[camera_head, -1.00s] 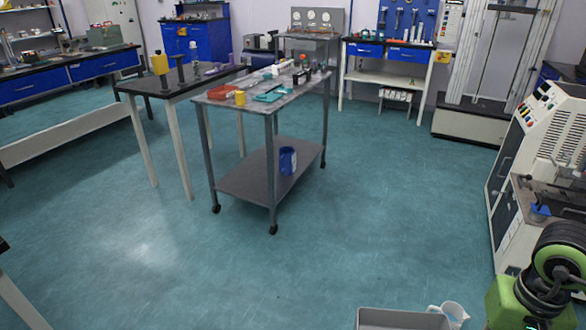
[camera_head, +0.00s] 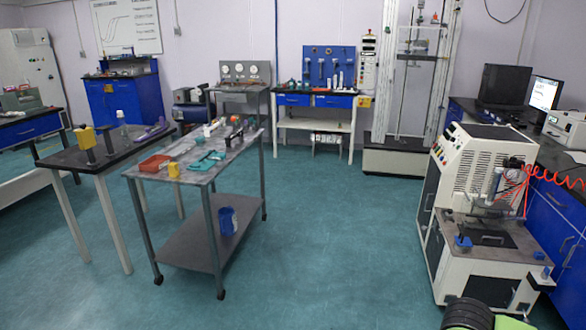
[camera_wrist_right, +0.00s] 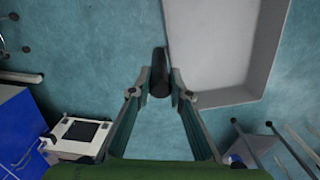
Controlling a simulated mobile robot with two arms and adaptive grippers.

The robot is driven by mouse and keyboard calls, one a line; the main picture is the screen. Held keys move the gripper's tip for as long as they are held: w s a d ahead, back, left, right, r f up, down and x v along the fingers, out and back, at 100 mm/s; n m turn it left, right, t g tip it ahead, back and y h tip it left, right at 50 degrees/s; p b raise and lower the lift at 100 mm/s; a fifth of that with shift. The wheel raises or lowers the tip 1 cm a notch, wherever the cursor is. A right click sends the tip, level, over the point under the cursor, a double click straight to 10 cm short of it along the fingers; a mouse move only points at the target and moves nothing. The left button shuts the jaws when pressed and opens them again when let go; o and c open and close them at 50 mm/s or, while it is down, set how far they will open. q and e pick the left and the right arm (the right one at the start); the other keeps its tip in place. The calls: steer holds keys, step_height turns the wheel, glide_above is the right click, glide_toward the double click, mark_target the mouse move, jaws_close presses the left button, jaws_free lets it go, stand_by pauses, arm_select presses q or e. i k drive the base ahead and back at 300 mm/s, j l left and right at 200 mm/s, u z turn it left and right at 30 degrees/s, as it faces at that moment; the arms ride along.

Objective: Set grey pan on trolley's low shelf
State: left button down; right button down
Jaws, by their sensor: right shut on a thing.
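The grey pan (camera_wrist_right: 215,50) shows in the right wrist view as a shallow tray with raised walls, partly cut off by the top edge. My right gripper (camera_wrist_right: 160,88) is shut on a dark bar-like part at the pan's side, apparently its handle. The pan hangs above the floor and is out of the head view. The grey trolley (camera_head: 205,179) stands left of centre in the head view. Its low shelf (camera_head: 190,245) carries a blue container (camera_head: 227,221) near the right end, with bare space to the left. My left gripper is in neither view.
The trolley's top holds a red tray (camera_head: 154,164), a yellow cup (camera_head: 173,170) and teal items. A black-topped table (camera_head: 75,157) stands close on its left. The white rheometer machine (camera_head: 485,145) stands at right. Open floor (camera_head: 335,230) lies between trolley and machine.

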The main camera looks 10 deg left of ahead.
mark_target(236, 207)
steer(key=i+j+u, duration=0.15)
steer(key=i+u, duration=0.15)
steer(key=i, duration=0.3)
steer(key=i+u, duration=0.3)
steer(key=i, duration=0.25)
steer(key=i+z, duration=0.15)
steer(key=i, duration=0.55)
steer(key=i+j+z, duration=0.15)
steer(key=i, duration=0.55)
steer(key=i+l+u, duration=0.25)
steer(key=i, duration=0.25)
steer(key=i+l+u, duration=0.25)
steer(key=i+l, duration=0.15)
steer(key=i+l+u, duration=0.2)
steer(key=u, duration=0.2)
steer(key=i+l+u, duration=0.15)
steer(key=l+u, duration=0.2)
steer(key=i+l+u, duration=0.1)
steer(key=l+u, duration=0.65)
steer(key=l, duration=0.1)
